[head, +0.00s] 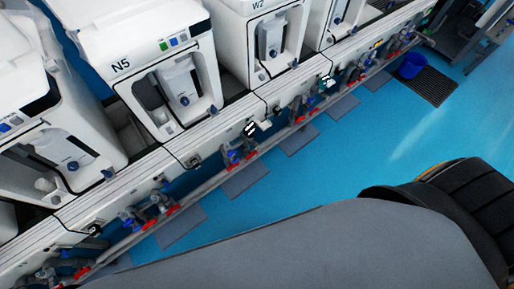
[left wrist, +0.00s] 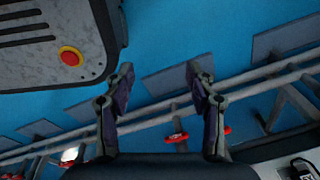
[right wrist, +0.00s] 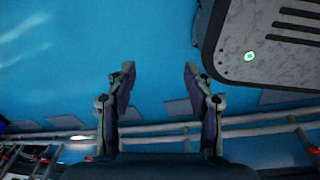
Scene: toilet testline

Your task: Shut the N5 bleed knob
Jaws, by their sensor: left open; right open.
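The N5 unit (head: 122,42) is a white toilet module standing on the line at the upper left of the head view. A small dark blue knob (head: 185,100) sits on the white part inside its front opening. Red-handled valves with blue parts (head: 231,156) sit on the pipe below the line; I cannot tell which fitting is the bleed knob. My left gripper (left wrist: 160,68) is open and empty in the left wrist view. My right gripper (right wrist: 159,67) is open and empty in the right wrist view. Neither gripper shows in the head view.
The W2 unit (head: 257,20) stands right of N5. A grey pipe (head: 207,184) runs along the line's front, with grey plates (head: 245,180) on the blue floor beneath. A blue bucket (head: 411,65) stands by a dark grate (head: 430,86). The blue floor (head: 350,150) in front is clear.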

